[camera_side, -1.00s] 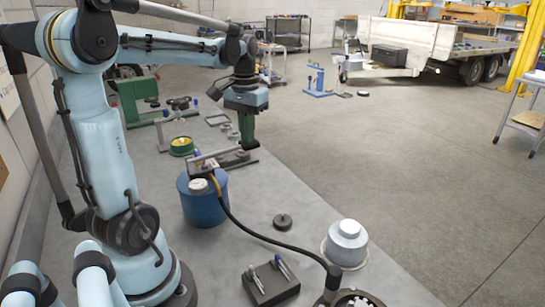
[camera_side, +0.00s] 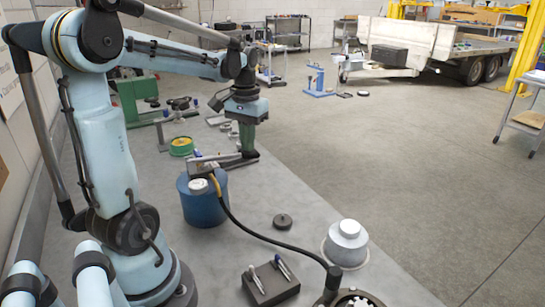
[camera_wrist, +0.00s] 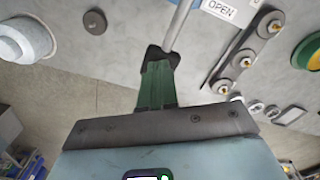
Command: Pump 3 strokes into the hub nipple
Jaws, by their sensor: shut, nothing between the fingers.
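The blue grease pump (camera_side: 203,205) stands on the bench, with its lever (camera_side: 213,162) reaching right, close to level. My gripper (camera_side: 247,153) is shut and empty at the lever's far end, fingers pointing down. In the wrist view the dark fingertips (camera_wrist: 160,57) of my gripper are at the end of the grey lever rod (camera_wrist: 179,26); I cannot tell whether they touch. A black hose (camera_side: 262,238) runs from the pump to the hub (camera_side: 357,300) at the bottom edge. The hose end (camera_side: 333,273) stands at the hub; the nipple itself is hidden.
A grey stepped cap (camera_side: 346,240), a black disc (camera_side: 283,221) and a dark block holding tools (camera_side: 270,283) lie on the bench right of the pump. A green and yellow tin (camera_side: 181,146) stands behind it. A bar with brass fittings (camera_wrist: 243,60) shows in the wrist view.

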